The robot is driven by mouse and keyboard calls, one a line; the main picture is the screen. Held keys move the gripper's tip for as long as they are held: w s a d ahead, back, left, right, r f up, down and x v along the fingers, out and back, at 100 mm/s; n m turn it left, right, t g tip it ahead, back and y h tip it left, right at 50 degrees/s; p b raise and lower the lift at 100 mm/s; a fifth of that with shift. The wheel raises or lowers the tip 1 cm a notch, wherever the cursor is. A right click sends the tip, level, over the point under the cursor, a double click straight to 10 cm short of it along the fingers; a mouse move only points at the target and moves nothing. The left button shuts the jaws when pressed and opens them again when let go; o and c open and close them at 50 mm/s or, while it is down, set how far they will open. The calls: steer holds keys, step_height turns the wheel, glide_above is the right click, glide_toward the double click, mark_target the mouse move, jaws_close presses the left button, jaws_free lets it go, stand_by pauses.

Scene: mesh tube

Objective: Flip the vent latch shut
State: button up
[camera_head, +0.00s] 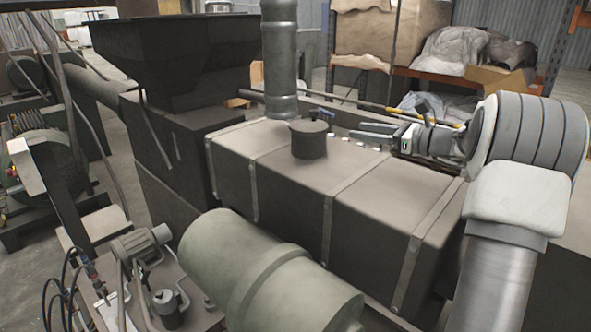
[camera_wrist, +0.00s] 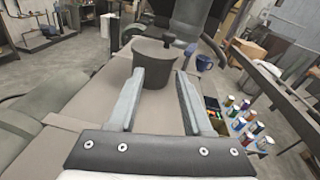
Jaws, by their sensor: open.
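A short dark vent cylinder (camera_head: 308,138) stands on top of the long brown machine housing (camera_head: 375,185). Whether the latch is open or shut is not clear. My gripper (camera_head: 362,131) is open and empty, to the right of the vent and apart from it in the head view. Its two fingers also show in the wrist view (camera_wrist: 160,75).
A vertical grey pipe (camera_head: 281,60) rises behind the vent, and a dark hopper (camera_head: 190,55) stands to the left. A green cylindrical tank (camera_head: 260,270) lies in front. Several coloured cans (camera_wrist: 244,128) stand to the right of the housing in the wrist view.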

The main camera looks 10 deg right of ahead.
steer(key=s+a+n+g, duration=0.1)
steer(key=a, duration=0.2)
steer(key=s+a+n+g, duration=0.1)
steer(key=s+a+n, duration=0.1)
steer(key=a, duration=0.2)
steer(key=s+a+n+g, duration=0.1)
steer(key=a+n+g, duration=0.1)
steer(key=a, duration=0.2)
steer(key=shift+s+a+f+p, duration=0.15)
steer(key=shift+f+p, duration=0.05)
steer(key=shift+p, duration=0.1)
steer(key=s+a+f+n+g, duration=0.1)
steer(key=s+a+n+g, duration=0.2)
steer(key=s+a+n, duration=0.3)
steer(key=shift+s+a+f+g+h, duration=0.25)
steer(key=shift+s+a, duration=0.2)
steer(key=shift+a, duration=0.95)
steer(key=shift+r, duration=0.1)
